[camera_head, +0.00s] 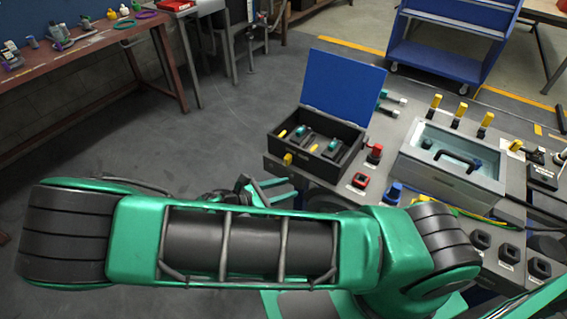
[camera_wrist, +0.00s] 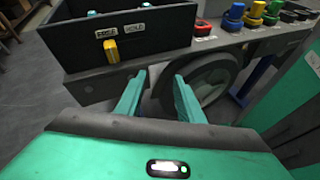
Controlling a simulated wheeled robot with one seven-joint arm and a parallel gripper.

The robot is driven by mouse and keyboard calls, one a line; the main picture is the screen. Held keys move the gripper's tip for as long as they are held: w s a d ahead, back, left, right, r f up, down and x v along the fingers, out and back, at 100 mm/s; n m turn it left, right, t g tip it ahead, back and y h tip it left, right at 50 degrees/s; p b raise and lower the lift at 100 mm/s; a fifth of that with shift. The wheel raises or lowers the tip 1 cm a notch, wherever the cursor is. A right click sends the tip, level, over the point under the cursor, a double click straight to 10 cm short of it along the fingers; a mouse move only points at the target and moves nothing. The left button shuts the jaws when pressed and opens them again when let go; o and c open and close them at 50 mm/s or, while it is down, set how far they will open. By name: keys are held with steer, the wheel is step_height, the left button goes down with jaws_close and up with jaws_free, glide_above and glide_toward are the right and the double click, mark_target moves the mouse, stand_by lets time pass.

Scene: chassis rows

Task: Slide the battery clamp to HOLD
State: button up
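The battery clamp shows as a yellow slider (camera_wrist: 111,51) on the front wall of a black box (camera_wrist: 165,27) in the wrist view. It sits below the left label, which seems to read FREE; the HOLD label (camera_wrist: 135,28) is to its right. In the head view the yellow slider (camera_head: 288,159) is at the box's front left. My gripper (camera_wrist: 159,79) is open and empty, its green fingers spread below and right of the slider, apart from it. In the head view my gripper is partly hidden behind my arm.
The box's blue lid (camera_head: 343,88) stands open, with batteries inside. Red, blue and other knobs (camera_wrist: 236,13) line the panel to the right. A grey case with a black handle (camera_head: 455,158) stands farther right. A round dark wheel (camera_wrist: 213,78) is below the panel. The floor at left is clear.

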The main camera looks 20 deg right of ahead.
mark_target(285, 161)
steer(key=w+a+r+n+t+h, duration=0.1)
steer(key=w+a+n+t+h, duration=0.15)
steer(key=a+n+t, duration=0.35)
steer(key=shift+t+y, duration=0.4)
steer(key=shift+y, duration=0.05)
steer(key=x, duration=1.1)
steer(key=shift+w+d+r, duration=0.1)
steer(key=shift+d+r, duration=0.05)
jaws_close()
